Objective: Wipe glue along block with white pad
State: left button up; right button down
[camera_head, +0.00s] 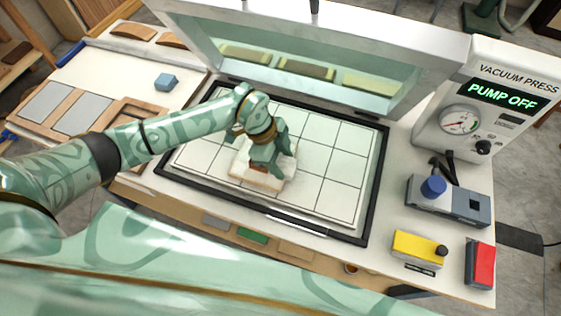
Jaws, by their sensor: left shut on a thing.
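My left gripper (263,163) points down over the press bed, shut on what looks like the white pad, mostly hidden by its fingers. A pale cream block (274,184) lies on the gridded white bed (318,190) directly under the gripper. A small reddish-brown patch shows at the fingertips; I cannot tell whether it belongs to the pad or the block. Contact between pad and block is hidden, and no glue can be made out. My right gripper is not in view.
The press lid (300,62) stands open behind the bed. On the right are the vacuum press unit (470,110), reading PUMP OFF, a grey device with a blue knob (434,187), and yellow (418,250) and red (481,265) items.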

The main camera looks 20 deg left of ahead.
pick_arm(q)
jog(key=shift+w, duration=0.45)
jog(key=shift+w, duration=0.1)
jog(key=shift+w+b, duration=0.5)
jog(key=shift+w, duration=0.95)
jog(key=shift+s+r+p, duration=0.1)
jog(key=shift+s+p, duration=0.45)
jog(key=shift+p, duration=0.2)
jog(key=shift+s, duration=0.35)
jog(key=shift+s+f+p, duration=0.2)
jog(key=shift+s+p, duration=0.4)
jog(key=shift+p, duration=0.3)
jog(key=shift+s+f, duration=0.15)
jog(key=shift+s, duration=0.2)
jog(key=shift+s+p, duration=0.55)
jog(key=shift+p, duration=0.4)
jog(key=shift+s, duration=0.35)
